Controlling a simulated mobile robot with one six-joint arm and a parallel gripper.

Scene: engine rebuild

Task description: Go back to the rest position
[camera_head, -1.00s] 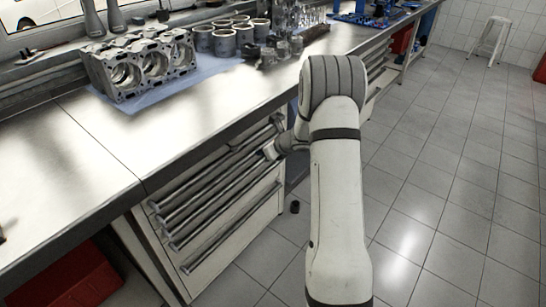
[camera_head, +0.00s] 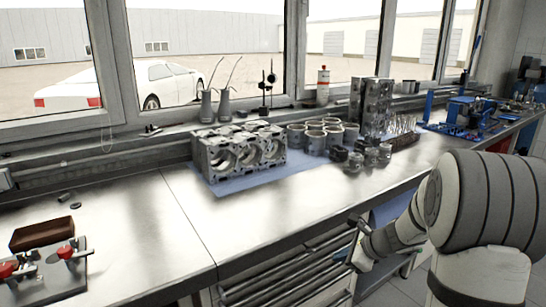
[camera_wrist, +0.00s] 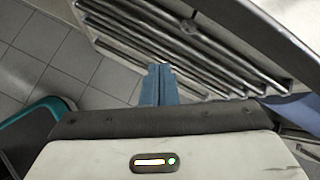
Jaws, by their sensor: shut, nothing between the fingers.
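My gripper (camera_wrist: 158,84) shows in the wrist view as two blue-grey fingers pressed together, with nothing between them. It points toward the ribbed drawer fronts (camera_wrist: 180,50) of the bench. In the head view my arm fills the lower right, and the wrist end hangs beside the bench's front edge, below the worktop, near the drawers (camera_head: 290,280). The fingertips are too small to make out clearly there.
The metal worktop (camera_head: 130,215) holds an engine block (camera_head: 240,152), several cylinder liners (camera_head: 318,135) and small parts. Red-handled clamps (camera_head: 50,270) stand at the front left. Tiled floor (camera_wrist: 90,60) lies beside the bench.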

